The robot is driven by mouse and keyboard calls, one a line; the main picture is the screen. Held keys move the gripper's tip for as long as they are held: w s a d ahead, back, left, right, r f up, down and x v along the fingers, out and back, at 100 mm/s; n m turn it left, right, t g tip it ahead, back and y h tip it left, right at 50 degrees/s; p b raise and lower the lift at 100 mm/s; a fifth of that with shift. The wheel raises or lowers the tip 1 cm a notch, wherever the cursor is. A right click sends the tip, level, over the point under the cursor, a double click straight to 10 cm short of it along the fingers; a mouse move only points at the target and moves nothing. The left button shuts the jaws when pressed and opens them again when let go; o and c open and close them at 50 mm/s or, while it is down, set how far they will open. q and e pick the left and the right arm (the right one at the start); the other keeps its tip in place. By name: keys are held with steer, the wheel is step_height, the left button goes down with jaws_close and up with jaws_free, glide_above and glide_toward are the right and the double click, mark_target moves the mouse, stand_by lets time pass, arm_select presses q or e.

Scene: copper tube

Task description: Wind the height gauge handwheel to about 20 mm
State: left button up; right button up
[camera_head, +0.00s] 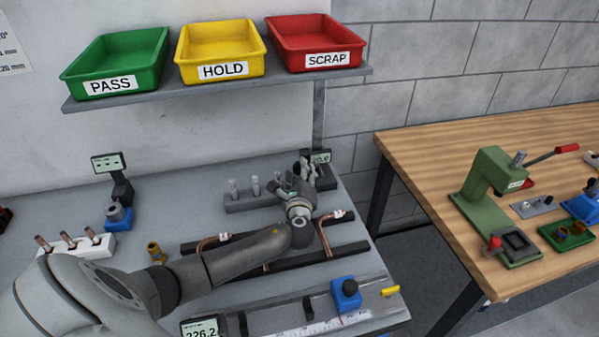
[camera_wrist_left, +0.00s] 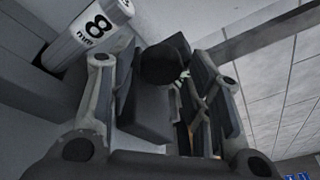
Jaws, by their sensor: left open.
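The height gauge's display (camera_head: 319,157) stands at the back right of the grey bench, beyond my left gripper; it seems to read about 20, but the digits are small. My left gripper (camera_head: 300,180) is at the gauge and partly hides it. In the left wrist view my open left gripper (camera_wrist_left: 158,95) has a dark round part (camera_wrist_left: 163,64), which looks like the handwheel, between or just beyond its fingers. I cannot tell whether the fingers touch it. My right gripper is not in view.
A rack (camera_head: 238,203) of pins is left of the gauge; a white pin marked 8 mm (camera_wrist_left: 85,40) is close in the wrist view. Bent copper tubes (camera_head: 208,243) lie on black rails below my arm. Green, yellow and red trays (camera_head: 318,43) sit on the shelf above.

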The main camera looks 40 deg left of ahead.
arm_select(q)
steer(key=v, duration=0.6)
steer(key=shift+s+d, duration=0.1)
steer(key=shift+s, duration=0.1)
steer(key=shift+r, duration=0.15)
